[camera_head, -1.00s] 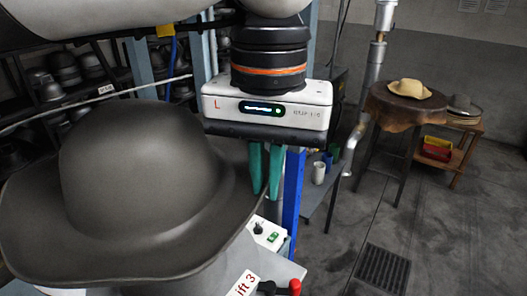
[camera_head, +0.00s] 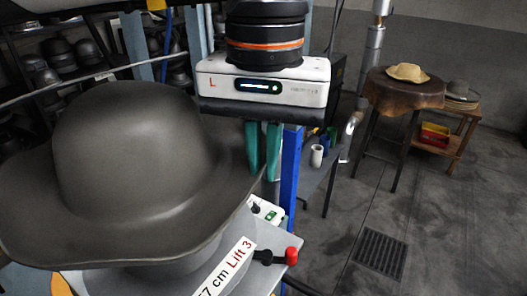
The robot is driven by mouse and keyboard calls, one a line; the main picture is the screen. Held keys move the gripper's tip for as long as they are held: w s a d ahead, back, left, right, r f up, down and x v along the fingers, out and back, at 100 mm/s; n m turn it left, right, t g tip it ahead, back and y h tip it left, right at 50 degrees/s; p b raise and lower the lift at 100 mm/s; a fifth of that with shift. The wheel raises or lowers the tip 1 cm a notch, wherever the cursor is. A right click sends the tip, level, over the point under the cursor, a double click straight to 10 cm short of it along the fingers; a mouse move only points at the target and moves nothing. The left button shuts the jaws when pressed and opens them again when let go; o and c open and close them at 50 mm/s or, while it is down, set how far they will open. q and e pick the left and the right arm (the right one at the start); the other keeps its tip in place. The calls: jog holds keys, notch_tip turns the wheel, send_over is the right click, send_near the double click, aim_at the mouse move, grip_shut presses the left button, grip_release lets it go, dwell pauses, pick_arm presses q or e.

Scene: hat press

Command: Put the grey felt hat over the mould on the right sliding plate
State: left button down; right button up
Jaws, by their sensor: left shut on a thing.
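The grey felt hat (camera_head: 130,150) fills the left of the view, crown up and slightly tilted. My left gripper (camera_head: 262,176) has its green fingers shut on the hat's right brim and points downward. Below the hat is a pale grey rounded form (camera_head: 190,268), probably the mould, on a light grey plate (camera_head: 283,246) with a red-knobbed handle (camera_head: 291,255). The hat hides most of that form, and I cannot tell whether they touch. My right gripper is not in view.
A label reading "Lift 3" (camera_head: 225,268) faces me. A blue post (camera_head: 290,175) and a small control box (camera_head: 266,210) stand beside the plate. At the back right, a round table (camera_head: 385,95) bears a tan hat (camera_head: 408,72). Open floor lies at right.

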pick_arm(q)
jog(key=shift+f, duration=0.1)
jog(key=shift+f+b, duration=0.35)
jog(key=shift+f, duration=0.25)
jog(key=shift+w+f+b, duration=0.2)
jog(key=shift+f+b, duration=0.25)
jog(key=shift+f, duration=0.75)
jog(key=shift+w+d+f+b, duration=0.1)
jog(key=shift+f+b, duration=0.2)
jog(key=shift+f, duration=0.75)
jog(key=shift+f, duration=0.15)
notch_tip(320, 180, down, 4)
jog(key=shift+r+b, duration=0.1)
jog(key=shift+b, duration=0.5)
